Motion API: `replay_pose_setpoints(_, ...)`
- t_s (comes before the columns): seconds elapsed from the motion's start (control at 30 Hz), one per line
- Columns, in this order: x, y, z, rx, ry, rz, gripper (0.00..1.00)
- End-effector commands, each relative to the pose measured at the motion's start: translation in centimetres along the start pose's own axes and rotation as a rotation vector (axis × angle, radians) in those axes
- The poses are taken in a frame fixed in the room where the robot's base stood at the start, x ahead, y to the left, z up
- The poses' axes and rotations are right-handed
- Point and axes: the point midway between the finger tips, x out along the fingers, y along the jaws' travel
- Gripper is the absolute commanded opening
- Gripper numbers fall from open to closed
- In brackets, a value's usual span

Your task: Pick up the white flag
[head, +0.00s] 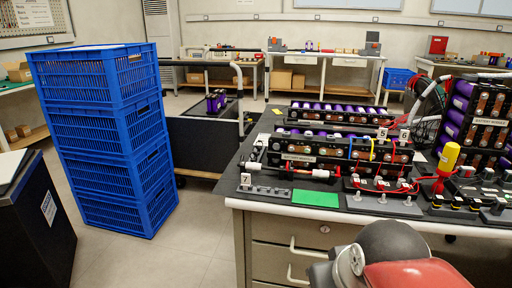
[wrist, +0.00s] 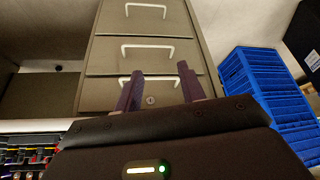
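Small white number tags stand on the workbench in the head view: a tag marked 7 (head: 245,180) at the front left corner, a tag marked 5 (head: 382,133) and another white tag (head: 404,135) on the battery module. I cannot tell which of them is the white flag. My gripper (wrist: 160,72) shows in the wrist view with its two dark purple fingers apart and nothing between them. It faces the grey drawer front (wrist: 150,55), away from the tags. The head view shows part of my arm at the lower right, not the gripper.
The black-topped workbench (head: 228,192) is crowded with battery modules (head: 330,150), red wires, a yellow-handled tool (head: 447,160) and a green card (head: 315,198). Blue crates (head: 105,125) are stacked on the left. Drawer handles (head: 300,248) stick out below the bench top. Floor between is clear.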

Motion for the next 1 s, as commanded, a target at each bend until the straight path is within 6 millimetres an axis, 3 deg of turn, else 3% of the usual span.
replay_pose_setpoints(0.27, -2.7, -3.2, -13.1, -0.419, -0.098, -0.156, 0.4)
replay_pose_setpoints(0.4, -2.6, -5.4, -19.6, -0.671, -0.116, -0.28, 0.4)
replay_pose_setpoints(0.53, -1.9, -7.2, -24.3, -0.88, -0.105, -0.395, 0.4)
replay_pose_setpoints(0.73, -0.9, -8.9, -28.1, -1.081, -0.07, -0.511, 0.4)
replay_pose_setpoints(1.0, 1.0, -9.9, -28.2, -1.127, -0.06, -0.536, 0.4)
